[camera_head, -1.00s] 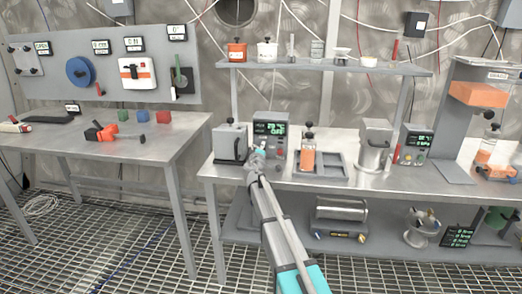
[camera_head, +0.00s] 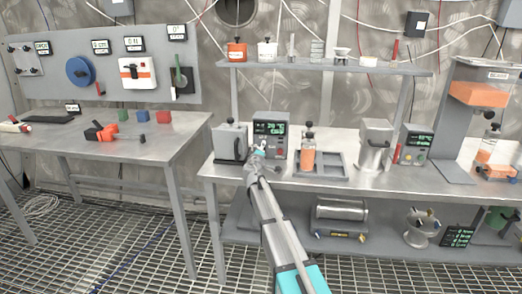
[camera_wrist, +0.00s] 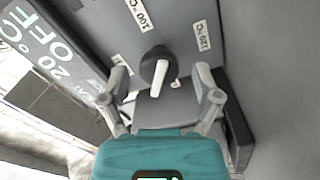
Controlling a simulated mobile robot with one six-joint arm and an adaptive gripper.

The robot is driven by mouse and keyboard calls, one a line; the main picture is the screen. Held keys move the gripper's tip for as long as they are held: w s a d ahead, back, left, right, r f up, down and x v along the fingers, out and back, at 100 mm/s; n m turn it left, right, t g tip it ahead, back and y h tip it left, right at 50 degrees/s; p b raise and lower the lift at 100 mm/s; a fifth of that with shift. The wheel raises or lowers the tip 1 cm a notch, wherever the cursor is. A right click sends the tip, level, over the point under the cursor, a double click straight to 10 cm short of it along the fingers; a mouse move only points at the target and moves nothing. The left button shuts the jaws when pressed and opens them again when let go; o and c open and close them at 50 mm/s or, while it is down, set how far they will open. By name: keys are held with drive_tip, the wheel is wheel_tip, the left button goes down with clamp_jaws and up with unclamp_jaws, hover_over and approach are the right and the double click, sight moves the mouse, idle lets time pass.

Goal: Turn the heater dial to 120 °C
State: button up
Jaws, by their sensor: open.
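The heater (camera_head: 270,130) is a grey box with a green-text display, standing on the right bench in the head view. Its dial (camera_wrist: 157,66) is a dark round knob with a pale pointer bar, seen in the wrist view. The 100 °C label (camera_wrist: 140,15) is above the knob and the 120 °C label (camera_wrist: 202,36) is above and to its right. The display (camera_wrist: 48,45) reads 20 °C and OFF. My gripper (camera_wrist: 160,76) is open, with one finger on each side of the knob; contact cannot be told. In the head view my gripper (camera_head: 259,158) is at the heater's front.
A grey lidded container (camera_head: 229,142) stands just left of the heater. An orange bottle (camera_head: 308,152) and a grey tray (camera_head: 335,166) are to the right. A shelf (camera_head: 330,67) with several small vessels runs above. The left table (camera_head: 180,140) is separate.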

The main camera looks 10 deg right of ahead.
drive_tip(key=v, duration=1.1)
idle(0.3)
drive_tip(key=n, duration=0.5)
drive_tip(key=shift+s+a, duration=0.1)
drive_tip(key=shift+s, duration=0.25)
drive_tip(key=n, duration=0.4)
drive_tip(key=shift+s, duration=0.25)
drive_tip(key=n, duration=0.4)
drive_tip(key=shift+s+a, duration=0.1)
drive_tip(key=shift+s, duration=0.2)
drive_tip(key=n, duration=0.5)
drive_tip(key=shift+s, duration=0.25)
drive_tip(key=shift+w, duration=0.1)
drive_tip(key=shift+x, duration=6.75)
drive_tip(key=shift+f, duration=0.1)
